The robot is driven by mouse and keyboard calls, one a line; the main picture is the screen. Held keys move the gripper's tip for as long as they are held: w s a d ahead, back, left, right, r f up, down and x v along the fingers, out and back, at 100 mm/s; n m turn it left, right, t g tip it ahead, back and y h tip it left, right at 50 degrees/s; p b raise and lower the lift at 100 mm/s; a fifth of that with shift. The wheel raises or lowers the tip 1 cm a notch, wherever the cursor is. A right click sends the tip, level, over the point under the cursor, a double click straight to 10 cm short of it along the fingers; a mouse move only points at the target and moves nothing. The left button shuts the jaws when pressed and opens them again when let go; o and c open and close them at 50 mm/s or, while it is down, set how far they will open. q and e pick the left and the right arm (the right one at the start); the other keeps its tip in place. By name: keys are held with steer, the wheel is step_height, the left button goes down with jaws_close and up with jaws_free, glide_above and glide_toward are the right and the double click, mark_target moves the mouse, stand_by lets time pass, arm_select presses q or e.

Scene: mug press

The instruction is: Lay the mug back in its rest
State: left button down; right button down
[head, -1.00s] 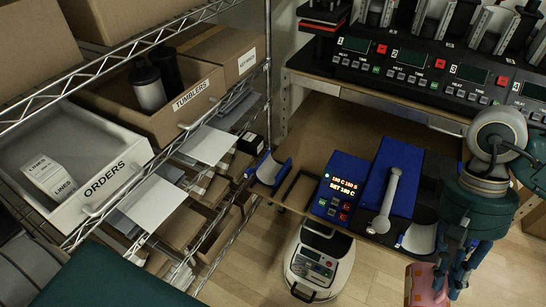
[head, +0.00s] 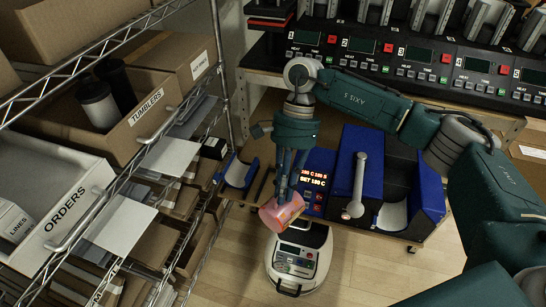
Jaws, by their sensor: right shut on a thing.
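The pink mug (head: 283,213) is held in the air by my right gripper (head: 287,195), which points down and is shut on it. The mug is tilted, in front of the blue mug press (head: 345,165). A blue rest (head: 238,172) with a pale curved inside stands left of the mug, at the left end of the bench, and looks empty. The mug and rest are apart. My left gripper is not in view.
The press has a grey lever (head: 359,180), a lit display (head: 314,174) and a pale curved pad (head: 391,215). A white machine (head: 298,262) stands on the floor below the mug. A wire shelf with the ORDERS bin (head: 60,205) is close on the left.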

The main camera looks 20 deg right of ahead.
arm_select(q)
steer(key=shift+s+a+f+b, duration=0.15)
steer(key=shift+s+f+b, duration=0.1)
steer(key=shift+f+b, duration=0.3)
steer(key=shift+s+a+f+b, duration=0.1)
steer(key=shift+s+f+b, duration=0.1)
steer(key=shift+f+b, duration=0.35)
arm_select(e)
steer(key=w+d+f+m+t+h, duration=0.1)
steer(key=w+f+m+t, duration=0.4)
steer(key=w+m, duration=0.5)
steer(key=w+d+f+m+t+h, duration=0.2)
steer(key=w+f+m+t, duration=0.3)
steer(key=m, duration=1.6)
steer(key=shift+w+d+f+h, duration=0.3)
steer(key=shift+w+d+f, duration=0.3)
steer(key=shift+w+f, duration=2.05)
steer(key=shift+w+r, duration=0.45)
steer(key=shift+r, duration=0.05)
steer(key=c, duration=1.1)
jaws_free()
steer(key=shift+s+f, duration=0.1)
steer(key=o, duration=0.8)
steer(key=shift+o, duration=0.2)
steer(key=shift+d, duration=0.25)
